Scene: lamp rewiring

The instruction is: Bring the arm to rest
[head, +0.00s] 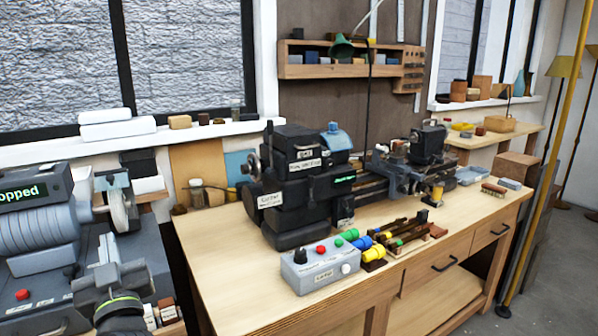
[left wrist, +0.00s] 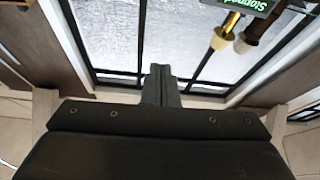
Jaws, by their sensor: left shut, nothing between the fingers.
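My left gripper (head: 106,252) is at the lower left of the head view, in front of the grey machine (head: 45,225) with the green-lettered display (head: 32,194). Its fingers point up and away. In the left wrist view the left gripper (left wrist: 160,72) shows its two fingers pressed together with nothing between them. My right gripper is in neither view.
A workbench (head: 215,255) carries a dark lathe (head: 305,190), a grey control box (head: 320,268) and several coloured-handled tools (head: 385,240). A brass pole (head: 555,130) stands at the right. In the wrist view a "Stopped" display (left wrist: 248,5) and a brass rod (left wrist: 228,27) show.

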